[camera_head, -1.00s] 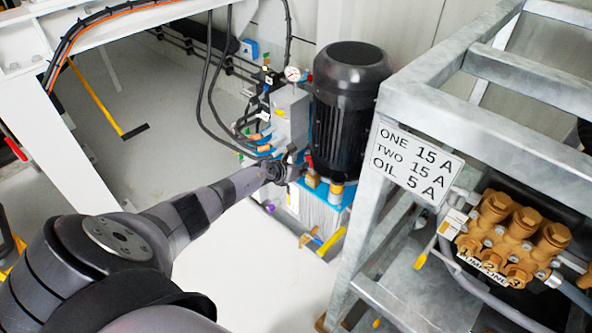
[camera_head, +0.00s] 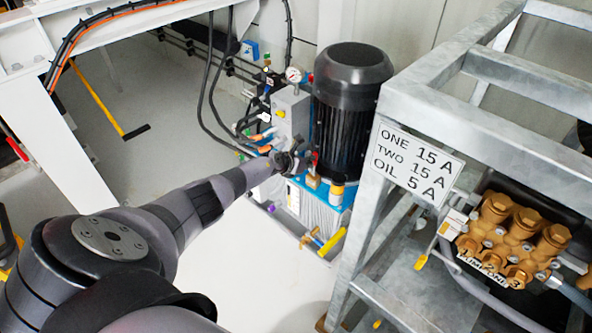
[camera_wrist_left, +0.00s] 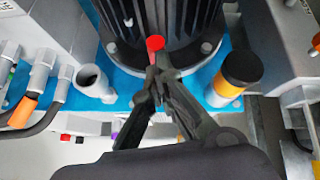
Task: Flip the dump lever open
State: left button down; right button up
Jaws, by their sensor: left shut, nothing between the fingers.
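My left gripper (camera_head: 302,160) reaches to the hydraulic unit at the foot of the black motor. In the left wrist view the left gripper (camera_wrist_left: 160,72) is shut and empty. A red-tipped part (camera_wrist_left: 155,44), which looks like the dump lever, stands just beyond the fingertips in front of the motor's ribbed base. I cannot tell whether the fingers touch it. The lower part of the red piece is hidden behind the fingers. My right gripper is not in view.
The black motor (camera_head: 348,105) stands on a blue-topped tank. A yellow-and-black cap (camera_wrist_left: 237,73) is right of the fingers, a grey open pipe (camera_wrist_left: 92,80) left. Black hoses with orange fittings (camera_wrist_left: 22,112) lie farther left. A galvanized frame (camera_head: 372,190) stands at right.

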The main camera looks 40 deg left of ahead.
pick_arm(q)
jog(key=shift+w+a+r, duration=0.1)
jog(key=shift+w+r, duration=0.15)
jog(key=shift+r, duration=0.35)
jog(key=s, duration=1.5)
jog(key=shift+r, duration=0.25)
